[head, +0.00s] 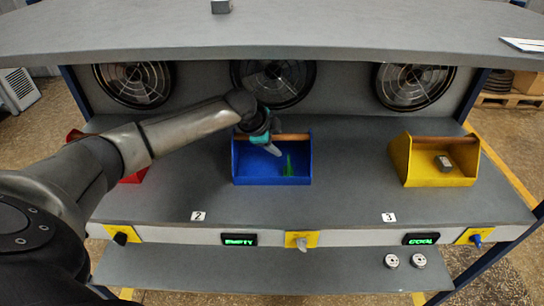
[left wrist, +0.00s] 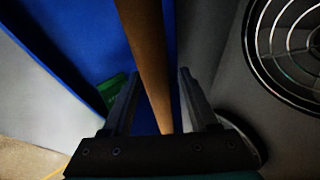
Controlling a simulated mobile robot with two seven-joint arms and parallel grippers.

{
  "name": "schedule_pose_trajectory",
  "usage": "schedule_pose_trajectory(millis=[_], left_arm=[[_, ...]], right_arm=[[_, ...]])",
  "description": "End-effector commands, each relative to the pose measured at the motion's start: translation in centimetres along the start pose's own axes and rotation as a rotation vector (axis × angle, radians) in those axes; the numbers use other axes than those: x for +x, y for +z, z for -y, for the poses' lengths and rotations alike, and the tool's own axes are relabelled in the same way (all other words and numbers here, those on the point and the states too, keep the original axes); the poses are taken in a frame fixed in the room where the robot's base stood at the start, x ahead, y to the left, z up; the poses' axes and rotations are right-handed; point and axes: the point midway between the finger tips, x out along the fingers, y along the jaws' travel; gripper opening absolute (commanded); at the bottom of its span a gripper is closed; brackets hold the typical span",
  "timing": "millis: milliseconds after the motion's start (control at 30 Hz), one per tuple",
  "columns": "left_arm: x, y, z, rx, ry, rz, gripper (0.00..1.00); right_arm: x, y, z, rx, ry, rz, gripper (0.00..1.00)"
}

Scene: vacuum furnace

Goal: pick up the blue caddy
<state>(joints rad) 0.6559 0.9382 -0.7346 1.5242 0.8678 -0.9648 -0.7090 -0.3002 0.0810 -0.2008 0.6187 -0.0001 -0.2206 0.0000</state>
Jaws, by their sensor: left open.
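The blue caddy (head: 258,168) stands on the grey bench in the middle, with a wooden handle bar (head: 292,137) along its back top edge. A small green piece (head: 289,167) shows inside it. My left gripper (head: 273,149) is over the back of the caddy at the handle. In the left wrist view, the handle (left wrist: 146,55) runs between the two open fingers of the gripper (left wrist: 155,100), with a gap on the right side; the caddy's blue wall (left wrist: 85,40) lies beyond. I cannot tell whether a finger touches the handle. My right gripper is not in view.
A yellow caddy (head: 436,178) with a grey block (head: 444,163) stands on the right; a red caddy (head: 134,178) is partly hidden behind my left arm. Round fans (head: 273,82) line the back wall. An upper shelf (head: 330,32) overhangs the bench.

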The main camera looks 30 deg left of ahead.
Motion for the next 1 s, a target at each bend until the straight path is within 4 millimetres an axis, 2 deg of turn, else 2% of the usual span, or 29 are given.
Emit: schedule_pose_trajectory(millis=[67, 533, 1000], left_arm=[[-0.02, 0.0, 0.01, 0.0, 0.0, 0.0, 0.54], [-0.04, 0.02, -0.01, 0.0, 0.0, 0.001, 0.01], [-0.02, 0.04, -0.06, 0.001, 0.001, 0.001, 0.0]], right_arm=[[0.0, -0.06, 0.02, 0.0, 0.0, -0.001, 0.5], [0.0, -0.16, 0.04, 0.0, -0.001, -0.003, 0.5], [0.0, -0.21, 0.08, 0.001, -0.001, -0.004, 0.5]])
